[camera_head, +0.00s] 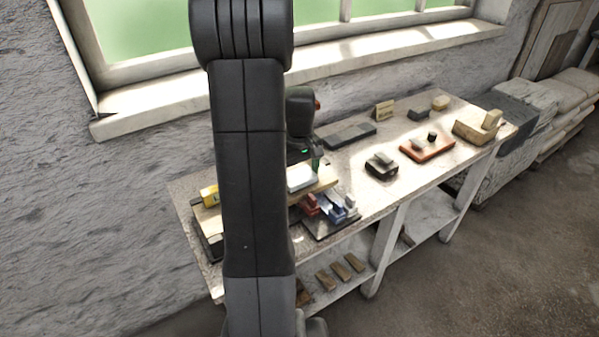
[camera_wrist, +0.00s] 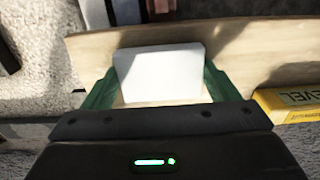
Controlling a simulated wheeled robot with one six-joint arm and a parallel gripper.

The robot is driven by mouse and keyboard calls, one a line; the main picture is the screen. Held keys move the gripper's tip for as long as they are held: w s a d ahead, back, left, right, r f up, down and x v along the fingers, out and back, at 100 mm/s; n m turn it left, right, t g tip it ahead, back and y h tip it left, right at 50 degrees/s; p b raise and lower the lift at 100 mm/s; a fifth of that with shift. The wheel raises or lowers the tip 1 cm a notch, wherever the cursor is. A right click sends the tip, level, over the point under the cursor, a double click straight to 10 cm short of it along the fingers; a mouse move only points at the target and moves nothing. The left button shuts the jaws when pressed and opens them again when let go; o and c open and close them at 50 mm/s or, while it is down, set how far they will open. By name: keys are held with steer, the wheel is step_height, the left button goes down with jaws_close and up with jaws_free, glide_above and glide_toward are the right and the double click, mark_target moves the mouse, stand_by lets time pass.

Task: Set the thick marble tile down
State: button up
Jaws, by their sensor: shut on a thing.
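The thick marble tile (camera_wrist: 158,73) is a white block with rounded corners, held between the green fingers of my gripper (camera_wrist: 159,82). In the head view the tile (camera_head: 301,178) shows beside my arm, with one green finger next to it. A pale wooden board (camera_wrist: 245,50) lies beneath the tile; I cannot tell whether the tile touches it. In the head view my arm hides the middle of this board (camera_head: 325,176).
A yellow level (camera_wrist: 295,103) is at the board's right in the wrist view. Red and blue-grey blocks (camera_head: 335,208) stand on a dark tray in front of the board. Farther along the workbench are a dark slab (camera_head: 346,135), a red-brown tray (camera_head: 428,150) and bare patches.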

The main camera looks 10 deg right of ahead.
steer(key=shift+f, duration=0.3)
steer(key=o, duration=1.1)
steer(key=shift+r, duration=0.15)
steer(key=shift+r+p, duration=1.45)
steer(key=shift+r, duration=0.45)
